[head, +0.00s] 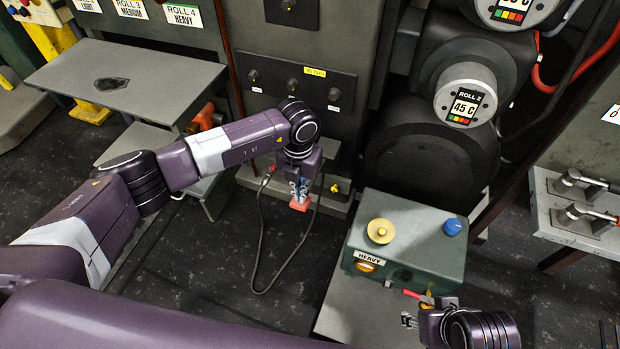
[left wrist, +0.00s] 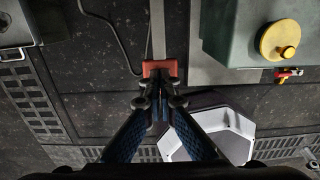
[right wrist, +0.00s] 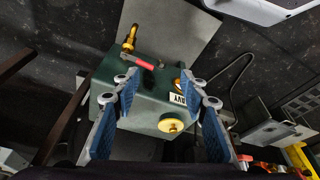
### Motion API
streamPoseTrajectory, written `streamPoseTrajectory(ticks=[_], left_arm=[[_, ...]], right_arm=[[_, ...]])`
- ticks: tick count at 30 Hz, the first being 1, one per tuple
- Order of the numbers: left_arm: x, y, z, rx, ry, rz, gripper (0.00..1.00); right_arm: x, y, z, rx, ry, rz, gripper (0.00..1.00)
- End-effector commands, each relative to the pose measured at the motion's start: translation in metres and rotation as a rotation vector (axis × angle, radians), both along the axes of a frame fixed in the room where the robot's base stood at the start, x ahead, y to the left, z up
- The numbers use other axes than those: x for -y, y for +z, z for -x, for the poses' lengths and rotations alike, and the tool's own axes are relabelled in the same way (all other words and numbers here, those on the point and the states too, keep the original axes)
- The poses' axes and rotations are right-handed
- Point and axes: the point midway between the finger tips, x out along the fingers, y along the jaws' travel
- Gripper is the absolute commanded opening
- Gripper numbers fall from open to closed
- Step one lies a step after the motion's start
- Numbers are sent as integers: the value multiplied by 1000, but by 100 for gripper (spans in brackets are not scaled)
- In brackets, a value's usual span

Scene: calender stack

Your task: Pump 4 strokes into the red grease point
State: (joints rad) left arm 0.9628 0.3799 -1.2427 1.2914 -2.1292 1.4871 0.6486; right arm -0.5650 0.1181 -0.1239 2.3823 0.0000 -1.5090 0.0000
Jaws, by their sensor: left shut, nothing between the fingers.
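An orange-red block (head: 300,204) sits right at the tips of my left gripper (head: 299,196), low in front of the machine. It also shows just beyond the shut left fingers in the left wrist view (left wrist: 160,68); I cannot tell whether they touch. A small red fitting (head: 267,179) and a yellow fitting (head: 335,188) are at the machine base. A dark hose (head: 256,262) loops over the floor. The green pump box (head: 408,238) has a lever with a red grip (right wrist: 143,63). My right gripper (right wrist: 163,88) is open and empty, close to the lever.
The box carries a yellow knob (head: 380,231), a blue knob (head: 452,227) and a HEAVY label (head: 369,258). A grey step table (head: 125,75) stands at left. A bench with clamps (head: 565,225) is at right. Dark floor is open between the left arm and box.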

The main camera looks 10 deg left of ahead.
Motion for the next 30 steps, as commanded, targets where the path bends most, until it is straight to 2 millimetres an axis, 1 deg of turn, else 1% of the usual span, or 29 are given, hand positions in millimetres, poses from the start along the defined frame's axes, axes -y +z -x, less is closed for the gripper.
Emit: streamPoseTrajectory(ticks=[3,21,25,30], left_arm=[[0,3,1,-2,0,0,0],[0,23,0,0,0,1,0],[0,24,0,0,0,1,0],[0,24,0,0,0,1,0]], right_arm=[[-1,-12,-2,-8,1,1,40],[-3,-65,-8,-34,4,1,40],[-3,-72,-7,-38,6,1,40],[-3,-74,-8,-37,6,1,40]])
